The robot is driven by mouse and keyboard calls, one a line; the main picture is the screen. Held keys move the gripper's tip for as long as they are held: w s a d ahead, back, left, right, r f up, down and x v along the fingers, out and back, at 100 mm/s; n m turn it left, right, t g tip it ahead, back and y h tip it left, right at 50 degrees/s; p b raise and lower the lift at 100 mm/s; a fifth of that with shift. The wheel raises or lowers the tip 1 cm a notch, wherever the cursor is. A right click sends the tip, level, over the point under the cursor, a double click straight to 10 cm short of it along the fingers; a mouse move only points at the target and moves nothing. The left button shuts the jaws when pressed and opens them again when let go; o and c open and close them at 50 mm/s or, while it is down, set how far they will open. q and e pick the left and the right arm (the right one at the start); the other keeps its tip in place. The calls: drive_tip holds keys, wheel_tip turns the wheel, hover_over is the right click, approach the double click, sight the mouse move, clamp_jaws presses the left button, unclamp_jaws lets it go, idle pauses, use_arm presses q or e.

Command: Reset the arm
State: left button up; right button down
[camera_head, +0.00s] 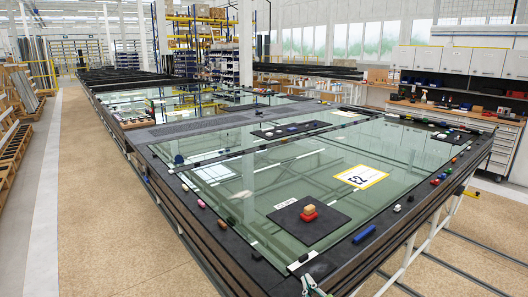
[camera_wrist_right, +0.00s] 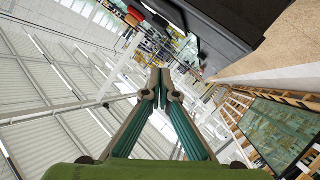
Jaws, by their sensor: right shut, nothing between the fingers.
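My right gripper (camera_head: 312,286) shows only as a small part at the bottom edge of the head view, by the near corner of the glazed table (camera_head: 262,225). In the right wrist view my right gripper (camera_wrist_right: 160,76) has its two fingers brought together at the tips, with nothing between them. The wrist view is strongly tilted, with roof and shelving behind the fingers. The rest of my right arm is hidden in the head view. My left gripper is not in view.
A dark mat (camera_head: 275,211) on the glass carries a tan block (camera_head: 310,208) on a red block (camera_head: 308,217). A yellow-edged E2 sheet (camera_head: 361,177) lies behind it. A blue cylinder (camera_head: 364,234) and several small items line the rim. The floor at left is clear.

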drive_tip(key=s+d+f+m+g+h, duration=0.1)
drive_tip(key=s+d+f+m+g, duration=0.3)
drive_tip(key=s, duration=0.6)
drive_tip(key=s+d+f+m+g+h, duration=0.1)
drive_tip(key=s+d+f+g, duration=0.2)
drive_tip(key=s+f, duration=0.45)
drive_tip(key=s+d+m+g, duration=0.1)
drive_tip(key=s+g, duration=0.4)
drive_tip(key=s, duration=1.5)
wheel_tip(320, 180, down, 32)
drive_tip(key=s+g+b, duration=0.1)
drive_tip(key=s+b, duration=0.1)
drive_tip(key=b, duration=0.2)
drive_tip(key=s+d+f+g+b, duration=0.1)
drive_tip(key=s+d+f+b, duration=0.2)
drive_tip(key=s+f, duration=1.4)
drive_tip(key=shift+s+d+f+g+y+b, duration=0.15)
drive_tip(key=shift+f+g+y+b, duration=0.2)
drive_tip(key=shift+f, duration=0.5)
